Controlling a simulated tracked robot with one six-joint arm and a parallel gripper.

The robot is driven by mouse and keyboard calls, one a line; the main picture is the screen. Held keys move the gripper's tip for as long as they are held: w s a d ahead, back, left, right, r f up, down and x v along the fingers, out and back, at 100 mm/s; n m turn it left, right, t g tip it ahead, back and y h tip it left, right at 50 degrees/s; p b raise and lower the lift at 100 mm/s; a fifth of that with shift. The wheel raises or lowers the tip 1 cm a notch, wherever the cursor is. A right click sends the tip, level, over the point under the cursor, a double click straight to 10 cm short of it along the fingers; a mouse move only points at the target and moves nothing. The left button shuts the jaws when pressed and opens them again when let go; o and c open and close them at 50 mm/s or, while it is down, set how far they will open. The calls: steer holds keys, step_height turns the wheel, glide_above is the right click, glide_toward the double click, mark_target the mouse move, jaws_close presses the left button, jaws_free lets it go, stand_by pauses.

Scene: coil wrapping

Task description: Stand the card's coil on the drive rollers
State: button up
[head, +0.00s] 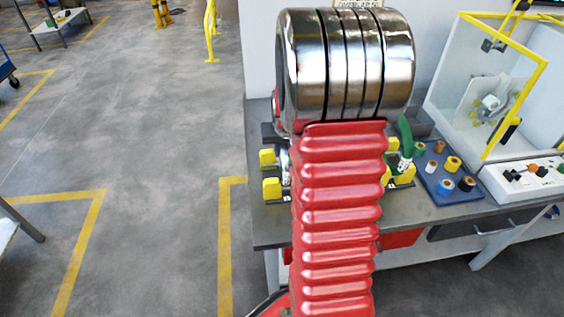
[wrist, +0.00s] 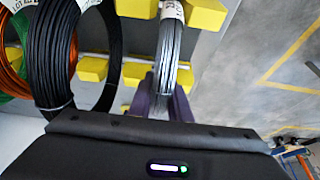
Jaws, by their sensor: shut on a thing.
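In the wrist view, my gripper (wrist: 166,98) has its purple fingers shut on a silver-grey wire coil (wrist: 171,48). The coil is upright, seen nearly edge-on, with a white tag (wrist: 172,9) at its top. It is between yellow holder blocks (wrist: 208,14); I cannot tell whether it still rests there. A black coil (wrist: 38,60) stands to its left, with orange (wrist: 12,62) and green coils further left. In the head view my arm hides the gripper. A wall card (head: 358,3) is mostly cut off. The drive rollers are not clearly visible.
The green coil (head: 405,138) shows right of my arm on the grey bench (head: 440,213). A blue tray (head: 432,183) holds several small rolls. A yellow-framed clear guard (head: 545,75) encloses a machine (head: 490,103) at right. A white control box (head: 525,178) stands before it. Floor at left is open.

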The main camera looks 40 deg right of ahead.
jaws_close()
steer(key=shift+r, duration=0.15)
step_height(320, 180, up, 10)
steer(key=shift+f, duration=0.1)
stand_by(0.6)
stand_by(0.5)
